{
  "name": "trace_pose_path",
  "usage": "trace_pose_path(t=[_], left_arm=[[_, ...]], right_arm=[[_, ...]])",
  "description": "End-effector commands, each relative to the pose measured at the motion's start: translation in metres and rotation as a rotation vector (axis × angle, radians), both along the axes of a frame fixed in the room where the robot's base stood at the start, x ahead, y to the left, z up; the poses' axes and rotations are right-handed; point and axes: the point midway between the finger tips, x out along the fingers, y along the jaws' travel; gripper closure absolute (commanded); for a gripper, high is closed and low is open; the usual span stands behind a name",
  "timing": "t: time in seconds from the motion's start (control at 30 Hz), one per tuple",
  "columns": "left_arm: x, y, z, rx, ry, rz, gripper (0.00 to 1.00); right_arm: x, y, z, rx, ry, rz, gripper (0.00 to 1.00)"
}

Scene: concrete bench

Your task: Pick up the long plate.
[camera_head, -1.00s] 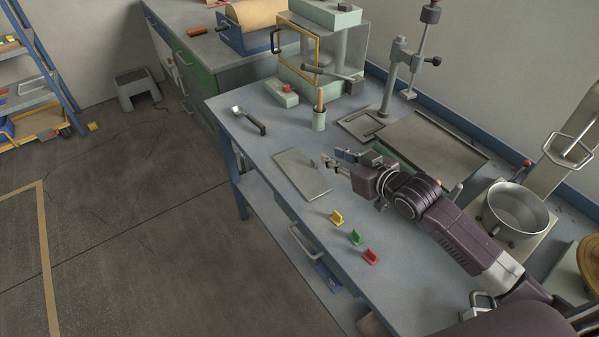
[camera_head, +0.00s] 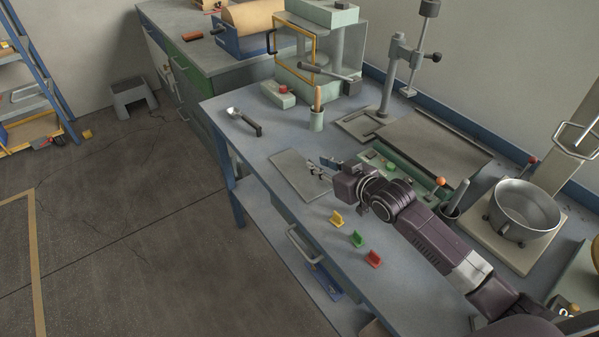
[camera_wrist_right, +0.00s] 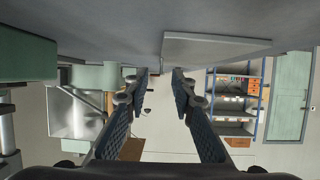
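The long plate, a flat thin grey rectangle (camera_head: 293,176), lies on the blue-grey bench top near its front edge. My right gripper (camera_head: 321,168) is at the plate's right edge in the head view, its fingers pointing left and covering a bit of that edge. In the right wrist view the gripper (camera_wrist_right: 160,84) is open, with nothing between its fingers. There the plate (camera_wrist_right: 212,47) shows upside down beyond the fingertips and to the right, apart from them. My left gripper is in neither view.
Yellow, green and red small pieces (camera_head: 356,239) stand near the bench's front edge. A steel pot (camera_head: 524,208) stands at the right. The bench left of the plate is clear.

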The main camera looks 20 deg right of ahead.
Motion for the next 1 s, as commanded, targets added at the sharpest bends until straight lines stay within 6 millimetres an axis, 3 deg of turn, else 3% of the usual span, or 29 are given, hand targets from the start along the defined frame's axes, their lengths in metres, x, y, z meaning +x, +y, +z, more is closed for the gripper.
trace_pose_path(t=[0.2,0.53,0.73,1.0], left_arm=[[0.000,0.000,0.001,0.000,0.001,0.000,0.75],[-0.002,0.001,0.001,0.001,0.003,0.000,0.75],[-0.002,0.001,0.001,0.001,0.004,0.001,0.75],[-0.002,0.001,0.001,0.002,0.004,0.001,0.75]], right_arm=[[0.021,0.008,-0.009,0.000,0.000,0.000,0.77],[0.025,0.009,-0.011,-0.001,0.000,0.000,0.77],[0.025,0.009,-0.011,-0.001,0.000,0.000,0.99],[0.025,0.009,-0.011,-0.001,0.000,0.000,1.00]])
